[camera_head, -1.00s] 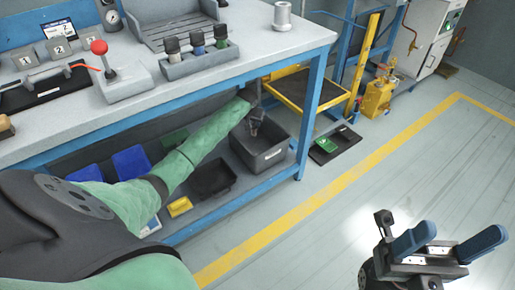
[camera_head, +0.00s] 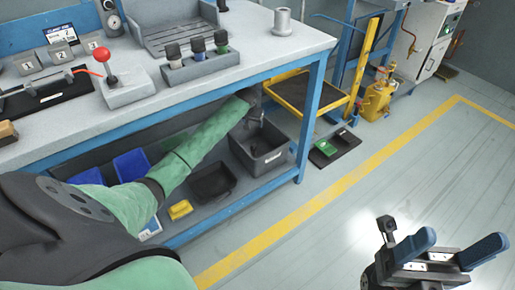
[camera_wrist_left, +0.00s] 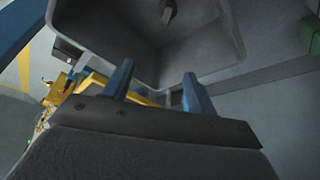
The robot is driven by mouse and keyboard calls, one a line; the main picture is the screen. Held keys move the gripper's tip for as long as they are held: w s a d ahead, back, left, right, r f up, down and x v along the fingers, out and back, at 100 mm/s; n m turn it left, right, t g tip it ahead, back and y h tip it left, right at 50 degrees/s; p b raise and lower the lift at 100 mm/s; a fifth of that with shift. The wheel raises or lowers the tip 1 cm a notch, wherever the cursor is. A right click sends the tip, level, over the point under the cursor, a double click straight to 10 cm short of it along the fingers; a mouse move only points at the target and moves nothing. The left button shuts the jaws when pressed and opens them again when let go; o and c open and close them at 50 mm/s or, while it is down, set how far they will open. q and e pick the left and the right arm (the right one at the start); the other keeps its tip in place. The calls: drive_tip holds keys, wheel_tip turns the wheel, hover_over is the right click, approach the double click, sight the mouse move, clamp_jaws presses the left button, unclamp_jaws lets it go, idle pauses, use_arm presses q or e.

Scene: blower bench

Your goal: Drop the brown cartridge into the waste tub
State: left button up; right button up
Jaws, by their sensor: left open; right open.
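The waste tub (camera_head: 272,161) is a dark grey open bin with a small white label, standing on the lower shelf at the bench's right end. My left gripper (camera_head: 256,120) reaches under the bench top and is at the tub's opening, partly hidden. In the left wrist view its two blue fingers (camera_wrist_left: 158,85) are apart with nothing between them, in front of the tub's hollow (camera_wrist_left: 200,45). A small brownish piece (camera_wrist_left: 168,12) shows inside the tub; it may be the brown cartridge, but I cannot be sure. My right gripper (camera_head: 447,252) is open and empty over the floor.
The blue bench leg (camera_head: 311,115) stands right of the tub, and the bench top (camera_head: 240,82) overhangs it. A black bin (camera_head: 212,184), a yellow box (camera_head: 180,210) and blue bins (camera_head: 132,165) share the shelf.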

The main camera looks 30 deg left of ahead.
use_arm(q)
drive_tip(key=p+v, duration=0.1)
drive_tip(key=v, duration=0.3)
drive_tip(key=shift+s+r, duration=0.15)
drive_tip(key=shift+r, duration=0.1)
